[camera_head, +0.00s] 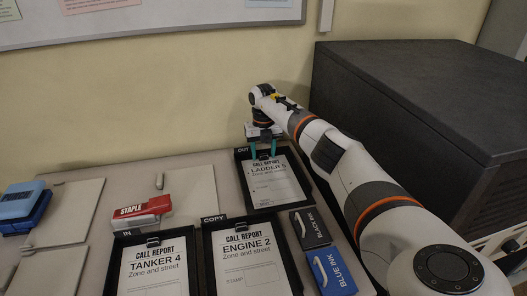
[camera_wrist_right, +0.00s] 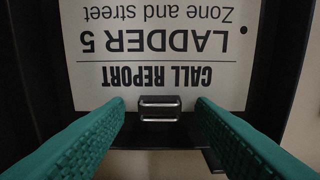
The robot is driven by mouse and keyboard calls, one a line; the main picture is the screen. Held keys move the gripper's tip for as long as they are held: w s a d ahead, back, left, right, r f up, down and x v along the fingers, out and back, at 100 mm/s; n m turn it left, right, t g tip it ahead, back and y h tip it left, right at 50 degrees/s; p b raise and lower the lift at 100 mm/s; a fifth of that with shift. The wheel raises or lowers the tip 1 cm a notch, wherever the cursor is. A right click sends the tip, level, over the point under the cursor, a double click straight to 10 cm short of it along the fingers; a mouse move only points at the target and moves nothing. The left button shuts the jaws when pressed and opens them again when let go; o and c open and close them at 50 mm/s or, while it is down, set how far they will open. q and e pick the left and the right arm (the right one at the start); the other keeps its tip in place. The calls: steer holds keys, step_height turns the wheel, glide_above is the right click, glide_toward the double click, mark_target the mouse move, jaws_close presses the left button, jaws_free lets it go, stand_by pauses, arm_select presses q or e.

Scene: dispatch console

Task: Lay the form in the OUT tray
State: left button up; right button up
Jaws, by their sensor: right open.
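A white call report form headed LADDER 5 (camera_head: 274,182) lies in the black OUT tray (camera_head: 246,191) at the back. It fills much of the right wrist view (camera_wrist_right: 165,55), upside down, with a dark clip (camera_wrist_right: 160,107) at its heading edge. My right gripper (camera_head: 263,153) is over the far end of that tray. Its two teal fingers (camera_wrist_right: 160,125) are apart, one on each side of the clip, with nothing between them that I can see held. My left gripper is not in view.
The COPY tray (camera_head: 208,258) holds an ENGINE 2 form; the IN tray (camera_head: 113,270) holds a TANKER 4 form. A black ink box (camera_head: 310,229), a blue ink box (camera_head: 332,270) and a red staple box (camera_head: 142,212) stand nearby. A large dark cabinet (camera_head: 420,90) is at right.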

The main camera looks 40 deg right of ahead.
step_height(320, 180, up, 12)
steer(key=b, duration=0.1)
steer(key=shift+r, duration=0.1)
stand_by(0.6)
